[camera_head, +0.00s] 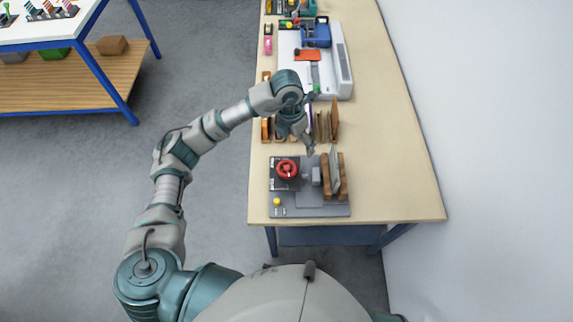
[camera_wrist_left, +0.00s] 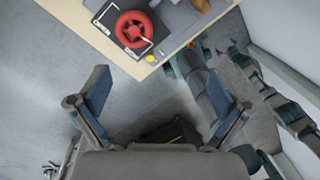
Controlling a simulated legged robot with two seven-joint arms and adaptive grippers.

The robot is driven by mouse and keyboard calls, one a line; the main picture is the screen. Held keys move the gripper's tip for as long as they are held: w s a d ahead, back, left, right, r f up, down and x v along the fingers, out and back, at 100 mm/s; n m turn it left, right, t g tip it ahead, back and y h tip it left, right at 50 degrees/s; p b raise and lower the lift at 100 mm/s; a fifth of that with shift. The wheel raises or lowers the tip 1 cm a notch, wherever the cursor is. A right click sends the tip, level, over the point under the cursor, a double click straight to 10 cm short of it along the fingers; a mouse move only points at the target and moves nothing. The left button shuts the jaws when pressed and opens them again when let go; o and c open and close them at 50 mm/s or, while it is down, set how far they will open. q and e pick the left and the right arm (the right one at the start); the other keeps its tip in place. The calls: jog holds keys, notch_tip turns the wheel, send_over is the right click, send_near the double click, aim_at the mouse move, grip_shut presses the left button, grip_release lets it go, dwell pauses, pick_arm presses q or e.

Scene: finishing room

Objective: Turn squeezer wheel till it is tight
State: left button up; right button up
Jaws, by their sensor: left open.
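The red squeezer wheel (camera_head: 287,169) sits on a dark plate at the left of the grey squeezer base (camera_head: 310,211), near the table's front end. In the left wrist view the red wheel (camera_wrist_left: 131,28) is at the top, beyond the fingertips. My left gripper (camera_head: 299,144) is above the table, just behind the wheel and apart from it. In the left wrist view its two blue-padded fingers (camera_wrist_left: 162,95) are spread wide with nothing between them. A grey block and wooden pieces (camera_head: 341,176) with a thin plate stand at the squeezer's right. My right gripper is not visible.
Upright wooden pieces (camera_head: 334,119) stand behind the squeezer, close to my left gripper. A white machine (camera_head: 341,67) stands farther back on the wooden table (camera_head: 393,170). The table's right side is clear, with a white wall beyond. A yellow button (camera_head: 277,201) is on the base's front left.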

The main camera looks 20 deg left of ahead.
aim_at(287, 168)
pick_arm(q)
jog(key=shift+n+y, duration=0.3)
jog(key=shift+y, duration=0.5)
jog(key=a+f, duration=0.1)
jog(key=f, duration=0.4)
jog(key=a+f+p, duration=0.1)
jog(key=f, duration=0.4)
jog(key=f+p, duration=0.1)
jog(key=f, duration=0.4)
jog(key=shift+w+a+f, duration=0.15)
jog(key=shift+w+a, duration=0.2)
jog(key=shift+a, duration=0.05)
jog(key=shift+d+f, duration=0.1)
jog(key=shift+f, duration=0.4)
jog(key=c, duration=1.1)
